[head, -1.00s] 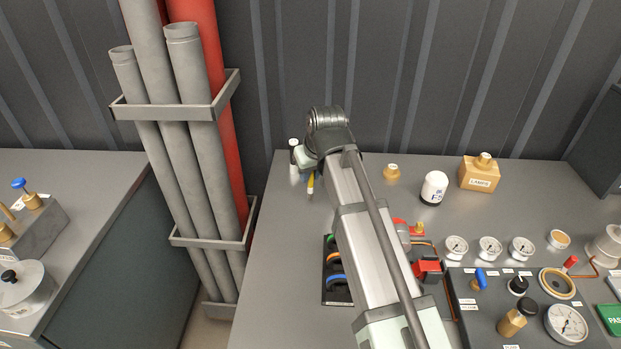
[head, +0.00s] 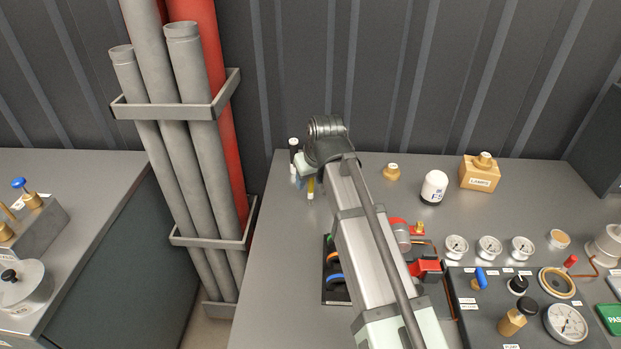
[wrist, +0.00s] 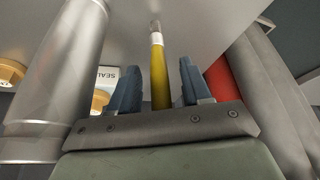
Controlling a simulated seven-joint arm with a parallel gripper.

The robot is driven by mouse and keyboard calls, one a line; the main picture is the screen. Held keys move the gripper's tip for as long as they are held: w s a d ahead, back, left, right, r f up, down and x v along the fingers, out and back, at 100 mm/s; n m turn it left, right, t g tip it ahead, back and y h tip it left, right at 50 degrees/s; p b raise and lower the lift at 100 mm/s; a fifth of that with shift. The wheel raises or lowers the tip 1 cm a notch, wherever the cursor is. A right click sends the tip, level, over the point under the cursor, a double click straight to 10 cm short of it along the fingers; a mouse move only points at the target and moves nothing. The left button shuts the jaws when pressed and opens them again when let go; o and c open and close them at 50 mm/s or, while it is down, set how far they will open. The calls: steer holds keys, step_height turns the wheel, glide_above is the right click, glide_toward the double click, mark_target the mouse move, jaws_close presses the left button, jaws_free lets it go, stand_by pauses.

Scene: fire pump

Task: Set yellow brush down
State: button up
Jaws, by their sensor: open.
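The yellow brush (wrist: 159,78) stands between the two blue-grey fingers of my gripper (wrist: 158,66) in the wrist view. A gap shows between the handle and each finger, so my gripper is open around it. A pale band and a brown tip show at the brush's far end. In the head view the lower part of the brush (head: 310,188) shows just below my wrist, over the bench's back left corner. My wrist hides its upper part and most of my gripper. I cannot tell whether the brush touches the bench.
A dark tray with coloured rings (head: 334,270) lies under my arm. A white canister (head: 434,187), a brass fitting (head: 391,172) and gauges (head: 456,246) stand to the right. Grey pipes (head: 190,110) rise left of the bench.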

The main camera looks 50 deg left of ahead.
steer(key=shift+r, duration=0.15)
steer(key=v, duration=1.2)
steer(key=shift+w, duration=0.1)
